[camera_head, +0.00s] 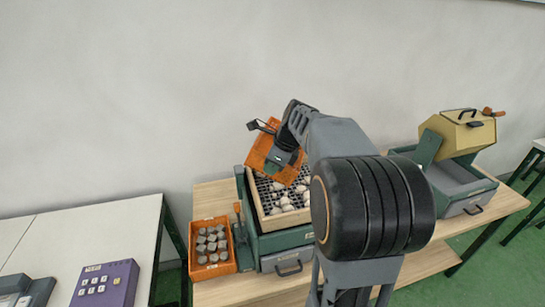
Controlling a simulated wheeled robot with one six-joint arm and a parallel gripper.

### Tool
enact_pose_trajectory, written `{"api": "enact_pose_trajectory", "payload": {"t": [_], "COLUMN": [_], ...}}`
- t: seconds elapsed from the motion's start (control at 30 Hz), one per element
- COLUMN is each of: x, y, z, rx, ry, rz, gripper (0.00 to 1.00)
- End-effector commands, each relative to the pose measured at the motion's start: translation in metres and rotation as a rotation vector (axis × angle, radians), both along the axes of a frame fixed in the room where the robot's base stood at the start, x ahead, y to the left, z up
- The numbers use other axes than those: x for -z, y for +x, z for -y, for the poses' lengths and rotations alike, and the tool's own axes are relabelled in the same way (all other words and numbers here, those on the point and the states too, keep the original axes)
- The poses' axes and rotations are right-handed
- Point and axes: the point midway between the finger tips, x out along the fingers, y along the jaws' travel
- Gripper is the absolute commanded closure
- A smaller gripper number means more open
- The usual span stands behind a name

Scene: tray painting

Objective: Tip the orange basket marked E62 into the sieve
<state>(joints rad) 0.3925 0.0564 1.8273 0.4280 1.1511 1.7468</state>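An orange basket (262,150) is held up in the air and steeply tilted over the left back part of the sieve. No marking on it can be read from here. My gripper (281,153) is at the basket's upper right side and appears shut on it; its fingertips are partly hidden. The sieve (258,207) is a wooden frame with a dark grid, set on a green box. Several whitish lumps lie on the grid, mostly in its middle and right. My arm hides the sieve's right side.
A second orange basket (236,267) with several grey round pieces stands left of the sieve on the wooden bench (212,196). A green machine with a tan hopper (456,133) stands right. A purple keypad box (106,284) is on the white table (70,244).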

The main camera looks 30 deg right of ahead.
Motion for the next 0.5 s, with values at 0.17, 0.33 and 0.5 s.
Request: {"api": "enact_pose_trajectory", "payload": {"t": [0.17,0.33,0.5], "x": [-0.0042,-0.0011,0.0025], "y": [-0.0003,-0.0005,-0.0010], "z": [-0.0006,0.0002,0.0006], "rx": [-0.004,-0.004,-0.004], "ry": [-0.078,-0.154,-0.223], "rz": [-0.072,-0.138,-0.199], "gripper": [1.00,1.00,1.00]}}
